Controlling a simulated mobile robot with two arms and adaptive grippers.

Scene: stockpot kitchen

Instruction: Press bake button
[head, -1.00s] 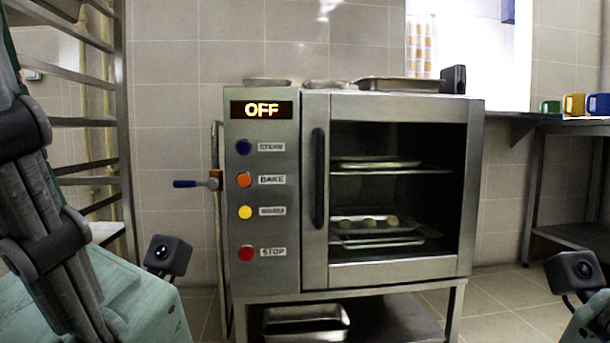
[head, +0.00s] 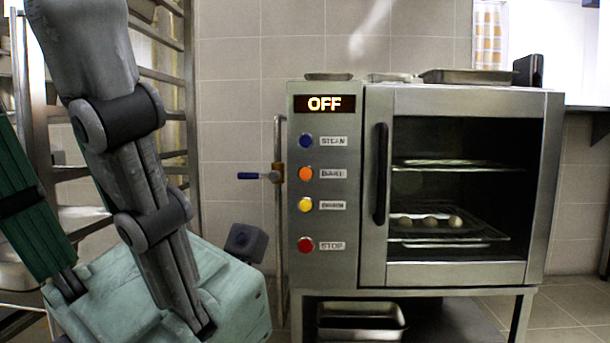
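The oven (head: 375,182) stands ahead with its glass door shut. Its display (head: 324,104) reads OFF. The orange bake button (head: 306,174) is second from the top in the left panel's column, beside a BAKE label (head: 319,174). It lies below the blue steam button (head: 305,141) and above a yellow button (head: 305,205) and the red stop button (head: 305,245). My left arm is at the left of the picture, apart from the oven, and its fingertips do not show. My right gripper is out of view.
A blue-handled valve lever (head: 258,176) on a pipe sticks out left of the panel. A metal rack (head: 165,100) stands at the left. Trays (head: 470,76) lie on the oven's top. Tiled floor (head: 560,305) is free at the lower right.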

